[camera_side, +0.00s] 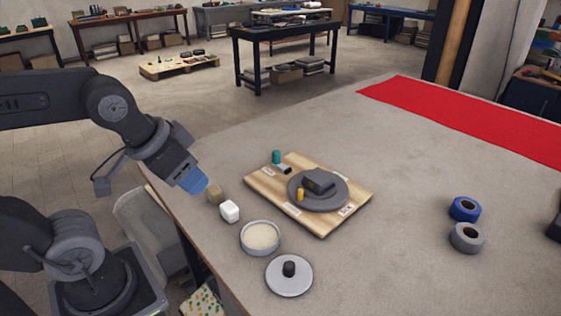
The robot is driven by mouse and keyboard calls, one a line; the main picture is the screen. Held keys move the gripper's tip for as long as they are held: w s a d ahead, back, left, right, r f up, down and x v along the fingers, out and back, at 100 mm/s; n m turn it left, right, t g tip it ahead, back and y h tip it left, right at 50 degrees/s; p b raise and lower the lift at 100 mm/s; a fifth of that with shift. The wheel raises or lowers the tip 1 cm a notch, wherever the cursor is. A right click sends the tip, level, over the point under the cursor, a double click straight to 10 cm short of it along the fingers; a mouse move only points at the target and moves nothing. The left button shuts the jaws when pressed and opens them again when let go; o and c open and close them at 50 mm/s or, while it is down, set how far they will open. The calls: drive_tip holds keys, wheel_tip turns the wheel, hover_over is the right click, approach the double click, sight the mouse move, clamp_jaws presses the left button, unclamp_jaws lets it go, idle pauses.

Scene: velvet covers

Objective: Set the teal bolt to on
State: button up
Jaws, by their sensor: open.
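The teal bolt knob (277,156) is a small teal cylinder near the back left edge of a wooden board (262,193) on the table. A small grey and dark metal piece (284,169) sits just in front of it. White labels lie on the board, but their words are too small to read, so I cannot tell the bolt's setting. My gripper (193,182), with blue fingertips, is open and empty. It hangs at the table's left edge, left of the board and well apart from the teal knob.
The board also carries a grey disc (335,197) with a dark block (319,181) and yellow peg (300,195). A brown cube (213,194), white cube (230,211), round bowl (260,251) and lid (289,281) lie in front.

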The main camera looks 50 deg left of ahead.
drive_tip(key=shift+o, duration=0.3)
drive_tip(key=shift+o, duration=0.5)
drive_tip(key=shift+w+r, duration=0.2)
drive_tip(key=w+a+r+g, duration=0.2)
drive_tip(key=w+a+r, duration=0.15)
drive_tip(key=w, duration=0.55)
drive_tip(key=n+g, duration=0.3)
drive_tip(key=g, duration=0.1)
hover_over(276, 151)
wheel_tip(276, 151, down, 7)
wheel_tip(276, 151, down, 13)
drive_tip(key=shift+r, duration=0.1)
drive_tip(key=shift+c, duration=0.2)
clamp_jaws()
